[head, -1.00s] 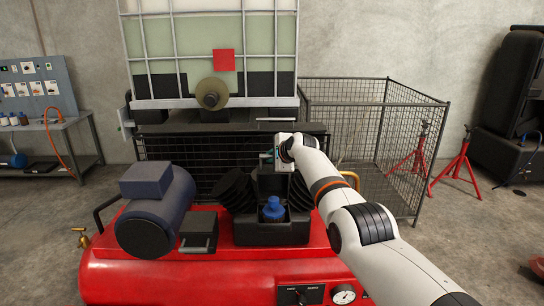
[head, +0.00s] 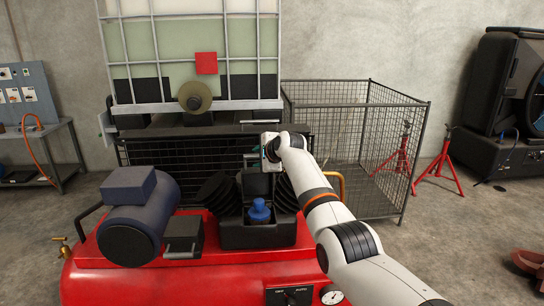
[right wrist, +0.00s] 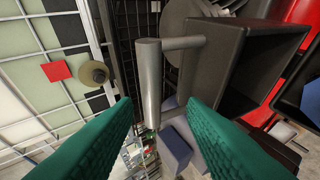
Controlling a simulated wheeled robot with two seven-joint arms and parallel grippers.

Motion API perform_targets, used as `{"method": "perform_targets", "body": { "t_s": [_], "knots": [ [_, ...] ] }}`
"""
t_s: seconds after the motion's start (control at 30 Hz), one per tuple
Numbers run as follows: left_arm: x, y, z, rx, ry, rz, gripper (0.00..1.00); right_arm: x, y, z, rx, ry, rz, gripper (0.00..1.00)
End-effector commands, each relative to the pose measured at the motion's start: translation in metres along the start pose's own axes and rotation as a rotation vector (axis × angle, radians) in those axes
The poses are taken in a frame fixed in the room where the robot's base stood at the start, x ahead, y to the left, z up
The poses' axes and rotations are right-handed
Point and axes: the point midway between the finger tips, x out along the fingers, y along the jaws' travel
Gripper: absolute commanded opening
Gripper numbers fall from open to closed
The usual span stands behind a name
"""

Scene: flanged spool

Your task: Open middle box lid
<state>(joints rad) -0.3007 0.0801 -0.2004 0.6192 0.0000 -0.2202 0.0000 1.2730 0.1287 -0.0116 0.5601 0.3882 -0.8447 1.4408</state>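The black middle box (head: 258,237) sits on the red compressor in the head view, with a blue object (head: 259,211) inside. Its lid (head: 256,184) stands raised at the back of the box, so the box is open. In the head view the right gripper (head: 256,158) is at the lid's top. My left gripper is not in view.
A dark blue motor (head: 135,225) and a small grey box (head: 183,236) sit left of the middle box on the red tank (head: 190,272). A caged tank with a flanged spool (head: 195,97) stands behind. A wire cage (head: 355,150) stands at right.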

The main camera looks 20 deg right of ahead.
Motion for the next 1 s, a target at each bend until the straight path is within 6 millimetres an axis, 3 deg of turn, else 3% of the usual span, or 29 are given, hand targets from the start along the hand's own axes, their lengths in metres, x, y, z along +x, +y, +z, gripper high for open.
{"method": "perform_targets", "body": {
  "t_s": [0.27,0.73,1.0],
  "knots": [
    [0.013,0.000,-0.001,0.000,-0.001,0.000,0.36,-0.024,-0.004,-0.001,-0.001,-0.002,0.001,0.38],
    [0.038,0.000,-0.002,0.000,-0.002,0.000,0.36,-0.088,-0.004,-0.001,0.000,-0.002,0.000,0.38],
    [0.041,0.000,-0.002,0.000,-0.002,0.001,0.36,-0.103,-0.004,-0.002,0.000,-0.003,-0.004,0.38]
  ]
}}
